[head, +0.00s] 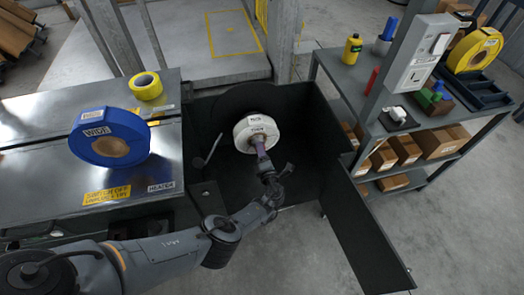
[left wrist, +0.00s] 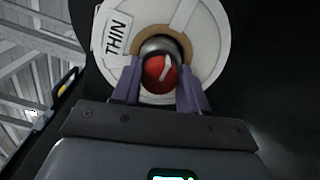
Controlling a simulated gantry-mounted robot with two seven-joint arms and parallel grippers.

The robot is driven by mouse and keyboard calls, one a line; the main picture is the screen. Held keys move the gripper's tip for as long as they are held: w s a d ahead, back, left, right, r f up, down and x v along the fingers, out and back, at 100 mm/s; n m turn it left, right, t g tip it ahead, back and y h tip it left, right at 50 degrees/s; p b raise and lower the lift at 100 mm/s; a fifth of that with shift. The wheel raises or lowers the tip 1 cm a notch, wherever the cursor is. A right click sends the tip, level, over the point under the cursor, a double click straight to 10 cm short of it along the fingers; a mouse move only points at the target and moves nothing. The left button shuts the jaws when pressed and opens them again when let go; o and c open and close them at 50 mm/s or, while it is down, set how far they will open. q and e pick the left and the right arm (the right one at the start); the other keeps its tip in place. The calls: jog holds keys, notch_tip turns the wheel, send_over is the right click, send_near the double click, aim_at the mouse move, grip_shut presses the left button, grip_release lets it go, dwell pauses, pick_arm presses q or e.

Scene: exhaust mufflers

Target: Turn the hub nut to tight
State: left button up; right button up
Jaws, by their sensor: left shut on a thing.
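The hub nut (left wrist: 160,72) is a red knob with a white pointer mark, at the middle of a white roll (left wrist: 208,45) labelled THIN in the left wrist view. The pointer slants up and to the right there. The white roll (head: 245,128) is mounted inside a dark open housing in the head view. My left gripper (left wrist: 160,85) has its two purple fingers on either side of the red nut and is shut on it. In the head view my left gripper (head: 262,148) reaches the roll's front and hides the nut. My right gripper is not in view.
A blue roll labelled WIDE (head: 85,136) and a yellow roll (head: 146,86) lie on the metal cabinet at left. The housing's black door (head: 368,230) stands open at right. A shelf (head: 440,125) with boxes, bottles and tools is farther right.

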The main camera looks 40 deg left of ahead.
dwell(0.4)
pick_arm(q)
jog(key=o, duration=1.1)
jog(key=shift+c, duration=0.2)
jog(key=p+v, duration=0.4)
jog(key=v, duration=0.6)
jog(key=shift+s+d, duration=0.3)
